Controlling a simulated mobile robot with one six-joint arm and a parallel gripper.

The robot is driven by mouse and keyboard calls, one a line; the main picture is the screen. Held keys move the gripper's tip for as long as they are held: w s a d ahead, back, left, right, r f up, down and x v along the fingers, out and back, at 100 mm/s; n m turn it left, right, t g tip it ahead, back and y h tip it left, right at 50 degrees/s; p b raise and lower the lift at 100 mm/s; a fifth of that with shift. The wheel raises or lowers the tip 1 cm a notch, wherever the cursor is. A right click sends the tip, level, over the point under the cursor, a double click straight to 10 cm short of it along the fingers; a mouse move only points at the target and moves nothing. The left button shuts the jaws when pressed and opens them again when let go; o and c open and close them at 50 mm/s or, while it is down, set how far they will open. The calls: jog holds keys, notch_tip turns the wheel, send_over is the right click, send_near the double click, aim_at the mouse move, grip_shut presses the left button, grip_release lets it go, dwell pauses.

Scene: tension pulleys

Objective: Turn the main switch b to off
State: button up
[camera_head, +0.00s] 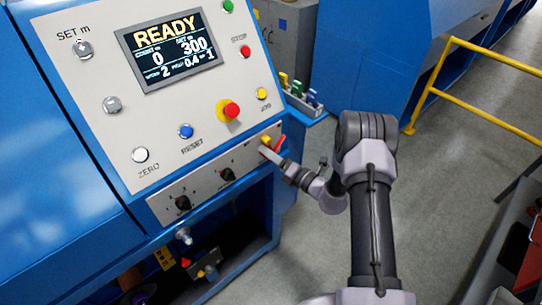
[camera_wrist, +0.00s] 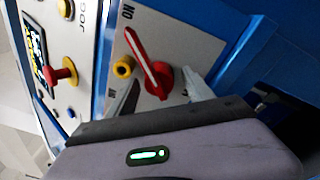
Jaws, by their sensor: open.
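The main switch, a red rotary handle (camera_wrist: 148,62) on a round red base, is on the light panel in the wrist view. Its long end points up and left, toward a printed label that looks like "ON". In the head view the red handle (camera_head: 280,143) shows at the right end of the lower panel, partly behind my gripper. My gripper (camera_head: 268,152) is at that panel. In the wrist view my gripper (camera_wrist: 160,94) is open, with one grey finger on each side of the red base. Contact cannot be told.
A yellow round knob (camera_wrist: 124,67) sits close left of the switch. A red emergency button (camera_head: 231,110), a blue reset button (camera_head: 186,131) and a display (camera_head: 171,50) are on the console above. A tray with coloured items (camera_head: 300,98) stands behind. A yellow railing (camera_head: 482,116) is at right.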

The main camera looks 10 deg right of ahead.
jog(key=shift+c, duration=0.4)
grip_shut()
jog(key=shift+n, duration=0.3)
jog(key=n+b, duration=0.1)
jog(key=n, duration=0.3)
jog(key=shift+f+b, duration=0.1)
jog(key=shift+b, duration=0.2)
jog(key=n+b, duration=0.2)
jog(key=n, duration=0.2)
jog(key=shift+n+g+h, duration=0.3)
jog(key=shift+h, duration=0.1)
jog(key=n+b, duration=0.3)
jog(key=n, duration=0.1)
jog(key=shift+h, duration=0.3)
jog(key=shift+n+h+b, duration=0.3)
jog(key=shift+n+b, duration=1.4)
jog(key=shift+n, duration=0.2)
